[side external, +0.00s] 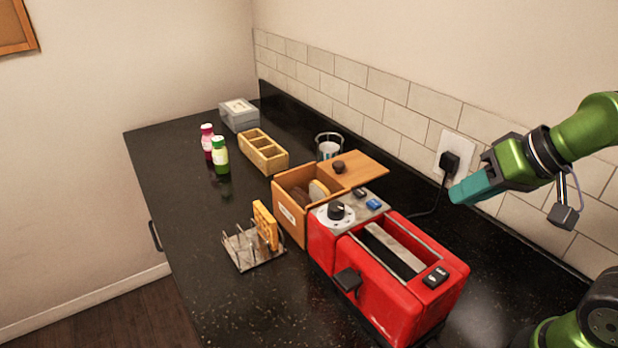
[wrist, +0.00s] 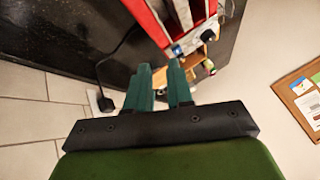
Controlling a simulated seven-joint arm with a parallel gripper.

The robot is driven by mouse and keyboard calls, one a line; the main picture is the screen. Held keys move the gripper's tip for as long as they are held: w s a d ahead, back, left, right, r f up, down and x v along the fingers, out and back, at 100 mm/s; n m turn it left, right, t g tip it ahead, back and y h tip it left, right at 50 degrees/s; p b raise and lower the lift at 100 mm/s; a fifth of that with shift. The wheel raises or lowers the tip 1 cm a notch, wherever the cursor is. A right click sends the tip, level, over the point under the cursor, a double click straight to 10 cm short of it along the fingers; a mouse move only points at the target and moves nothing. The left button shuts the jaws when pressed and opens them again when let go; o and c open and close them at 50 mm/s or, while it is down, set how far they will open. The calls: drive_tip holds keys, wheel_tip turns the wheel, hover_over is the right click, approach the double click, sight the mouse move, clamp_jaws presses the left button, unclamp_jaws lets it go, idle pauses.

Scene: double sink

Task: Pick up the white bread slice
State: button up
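A pale bread slice (side external: 318,190) stands in the open wooden bread box (side external: 291,222), partly hidden by the box walls. It is the whitest slice I see. A yellow-brown slice (side external: 265,225) stands upright in a wire rack (side external: 240,247) in front of the box. My gripper (side external: 462,194) is in the air to the right, near the wall and well apart from both slices. In the wrist view its two teal fingers (wrist: 159,82) stand apart with nothing between them.
A red toaster (side external: 390,285) stands between the bread box and my arm. The box's wooden lid (side external: 362,167) lies to its right. A black plug and cord (side external: 449,163) hang near my gripper. Bottles (side external: 220,157), a wooden divided tray (side external: 263,152) and a grey box (side external: 239,116) stand further back.

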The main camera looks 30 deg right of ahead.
drive_tip(key=n+g+h, duration=0.2)
drive_tip(key=n+g, duration=0.1)
drive_tip(key=n, duration=0.1)
hover_over(321, 186)
drive_tip(key=s, duration=0.6)
drive_tip(key=f, duration=0.1)
drive_tip(key=x, duration=1.6)
drive_tip(key=shift+s+f, duration=0.1)
drive_tip(key=shift+f, duration=0.15)
drive_tip(key=shift+c, duration=0.3)
clamp_jaws()
